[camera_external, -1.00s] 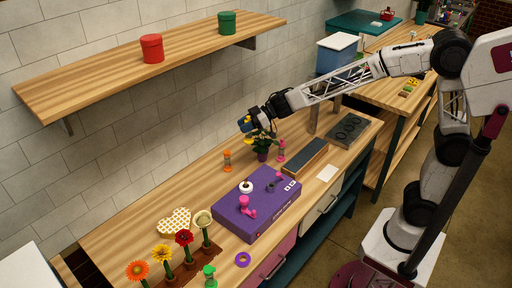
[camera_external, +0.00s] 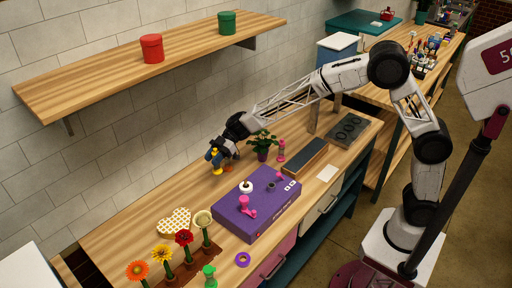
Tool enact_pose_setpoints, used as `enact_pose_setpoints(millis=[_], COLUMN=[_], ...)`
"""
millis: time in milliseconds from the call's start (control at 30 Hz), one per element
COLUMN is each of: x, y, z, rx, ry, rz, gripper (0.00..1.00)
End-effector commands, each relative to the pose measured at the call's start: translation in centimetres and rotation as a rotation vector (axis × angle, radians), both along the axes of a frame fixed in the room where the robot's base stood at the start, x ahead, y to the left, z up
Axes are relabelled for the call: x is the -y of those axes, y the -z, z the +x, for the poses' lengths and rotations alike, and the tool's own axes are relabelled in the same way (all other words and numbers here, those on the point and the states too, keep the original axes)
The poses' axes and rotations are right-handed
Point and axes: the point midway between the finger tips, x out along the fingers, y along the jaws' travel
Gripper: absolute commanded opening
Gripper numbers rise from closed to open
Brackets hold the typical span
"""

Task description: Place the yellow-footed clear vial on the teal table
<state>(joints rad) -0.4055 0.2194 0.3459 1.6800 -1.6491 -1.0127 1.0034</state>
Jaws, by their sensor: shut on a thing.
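My gripper (camera_external: 215,159) is low over the wooden counter, left of the potted plant. It is shut on the yellow-footed clear vial, whose yellow foot (camera_external: 217,171) shows below the fingers. The clear part is mostly hidden by the gripper, and I cannot tell whether the foot touches the counter. The teal table (camera_external: 345,20) is at the back right, far from my gripper, beyond a blue box with a white lid.
Near the gripper are the potted plant (camera_external: 262,143), a pink vial-like piece (camera_external: 281,151) and a purple box (camera_external: 240,216) with small pieces on top. A wooden shelf (camera_external: 100,72) with red and green canisters hangs above. Flowers stand at the front left.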

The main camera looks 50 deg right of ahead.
Motion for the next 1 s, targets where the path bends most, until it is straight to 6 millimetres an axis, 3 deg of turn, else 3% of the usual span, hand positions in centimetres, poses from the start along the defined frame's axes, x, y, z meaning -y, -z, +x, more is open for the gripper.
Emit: enact_pose_setpoints(millis=[533,1000], x=[-0.3,-0.2], y=[0.6,5.1], z=[0.1,0.1], rx=[0.001,0.001], ry=[-0.01,-0.01], rz=[0.0,0.0], gripper=[0.0,0.0])
